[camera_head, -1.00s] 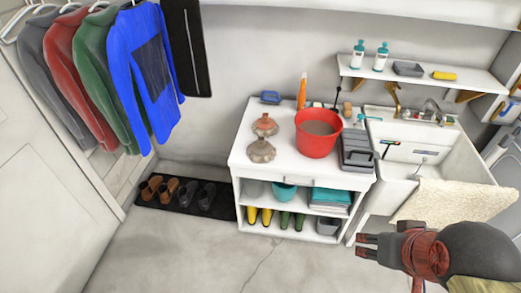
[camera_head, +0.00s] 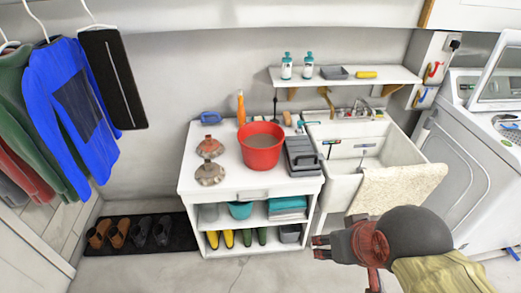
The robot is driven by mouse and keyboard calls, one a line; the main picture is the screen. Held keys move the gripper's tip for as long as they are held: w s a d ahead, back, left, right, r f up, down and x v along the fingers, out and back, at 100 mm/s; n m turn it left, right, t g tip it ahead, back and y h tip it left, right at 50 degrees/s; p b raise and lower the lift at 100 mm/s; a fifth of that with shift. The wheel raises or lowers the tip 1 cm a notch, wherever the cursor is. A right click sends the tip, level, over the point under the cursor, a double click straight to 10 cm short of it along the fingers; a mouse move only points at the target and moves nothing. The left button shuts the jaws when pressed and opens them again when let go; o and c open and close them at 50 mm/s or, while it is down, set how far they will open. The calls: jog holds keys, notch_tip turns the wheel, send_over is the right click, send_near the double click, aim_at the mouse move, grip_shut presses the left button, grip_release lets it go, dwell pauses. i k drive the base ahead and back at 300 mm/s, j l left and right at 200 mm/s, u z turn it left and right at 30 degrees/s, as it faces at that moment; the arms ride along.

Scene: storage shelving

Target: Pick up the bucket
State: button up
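A red bucket (camera_head: 261,147) with a greyish inside stands upright on top of the white shelf unit (camera_head: 228,188), near the middle of the view. My gripper (camera_head: 318,247) is low in the view, in front of the unit's right side and below the bucket in the picture, well apart from it. Its two dark fingers point left with a small gap between them, and nothing shows in them.
Two plungers (camera_head: 209,172) stand left of the red bucket. A grey toolbox (camera_head: 303,157) is close on its right, an orange bottle (camera_head: 241,108) behind it. A white sink (camera_head: 368,150) with a cloth (camera_head: 400,186) is at right. Floor in front is clear.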

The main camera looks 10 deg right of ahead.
aim_at(260, 142)
jog(key=i+j+u, duration=0.2)
jog(key=u, duration=0.15)
jog(key=i+u, duration=0.7)
jog(key=j, duration=0.05)
